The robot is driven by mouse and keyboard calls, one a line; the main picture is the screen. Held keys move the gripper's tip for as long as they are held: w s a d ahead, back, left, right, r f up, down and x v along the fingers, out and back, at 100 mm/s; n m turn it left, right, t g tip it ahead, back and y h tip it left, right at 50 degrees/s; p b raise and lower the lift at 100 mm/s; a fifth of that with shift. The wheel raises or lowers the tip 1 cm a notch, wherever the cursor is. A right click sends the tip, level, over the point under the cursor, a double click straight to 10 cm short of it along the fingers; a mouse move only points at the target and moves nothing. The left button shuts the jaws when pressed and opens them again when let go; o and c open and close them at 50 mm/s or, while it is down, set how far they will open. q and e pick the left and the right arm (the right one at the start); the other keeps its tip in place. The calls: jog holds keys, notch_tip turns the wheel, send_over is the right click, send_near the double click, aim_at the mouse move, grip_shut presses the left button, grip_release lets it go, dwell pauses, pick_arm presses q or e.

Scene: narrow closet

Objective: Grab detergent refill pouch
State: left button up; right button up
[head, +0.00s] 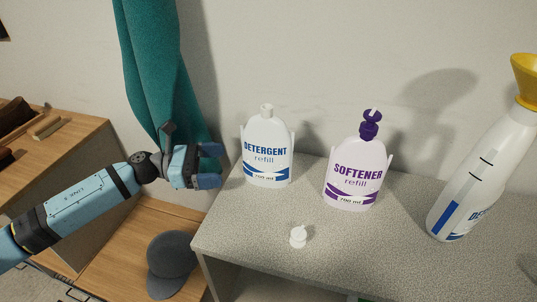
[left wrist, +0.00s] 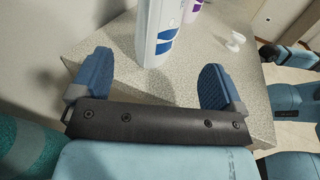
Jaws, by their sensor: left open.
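The detergent refill pouch (head: 267,150) is white with blue print and a white cap. It stands upright near the left end of the grey speckled counter (head: 265,215). My left gripper (head: 214,166) is open and empty just left of the pouch, level with its body. In the left wrist view, the lower part of the pouch (left wrist: 157,35) shows ahead, between the lines of the two blue fingers (left wrist: 156,65). The fingertips look short of it, and no contact is visible. My right gripper does not show clearly in either view.
A purple-capped softener pouch (head: 355,173) stands right of the detergent pouch. A white bottle (head: 475,160) with a yellow top is farther right. A small white pump cap (head: 298,236) lies in front. Teal cloth (head: 155,70) hangs behind my left arm; a grey cap (head: 172,262) lies below.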

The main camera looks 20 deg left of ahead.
aim_at(259, 161)
pick_arm(q)
jog(key=x, duration=0.5)
jog(key=shift+p+x, duration=0.6)
jog(key=shift+x, duration=2.15)
jog(key=shift+r, duration=0.15)
jog(key=c, duration=1.5)
jog(key=shift+o, duration=0.2)
